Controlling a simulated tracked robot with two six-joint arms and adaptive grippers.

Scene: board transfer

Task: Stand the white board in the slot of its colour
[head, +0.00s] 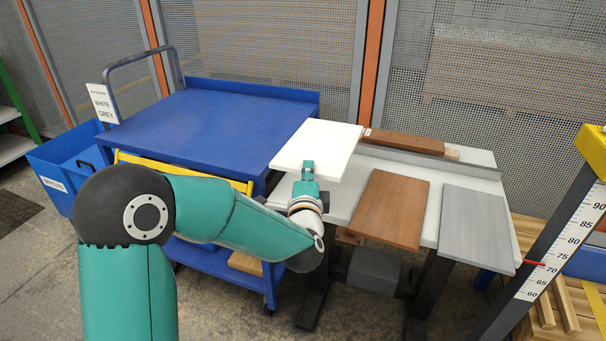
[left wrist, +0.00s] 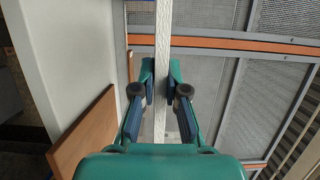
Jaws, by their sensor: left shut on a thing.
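The white board (head: 318,145) is held flat, above the left end of the white table (head: 345,190). My left gripper (head: 307,172) is shut on the board's near edge. In the left wrist view my left gripper's fingers (left wrist: 162,85) stand on both sides of the white board (left wrist: 163,40), which is seen edge-on. A sign (head: 103,103) reading WHITE and GREY stands at the left of the blue trolley (head: 200,125). I cannot make out a slot. My right gripper is not in view.
A brown board (head: 390,208) and a grey board (head: 478,225) lie on the table. A brown wooden bar (head: 404,141) lies along its back. A blue bin (head: 62,165) stands left of the trolley. A height scale (head: 565,240) stands at right. The trolley's top is bare.

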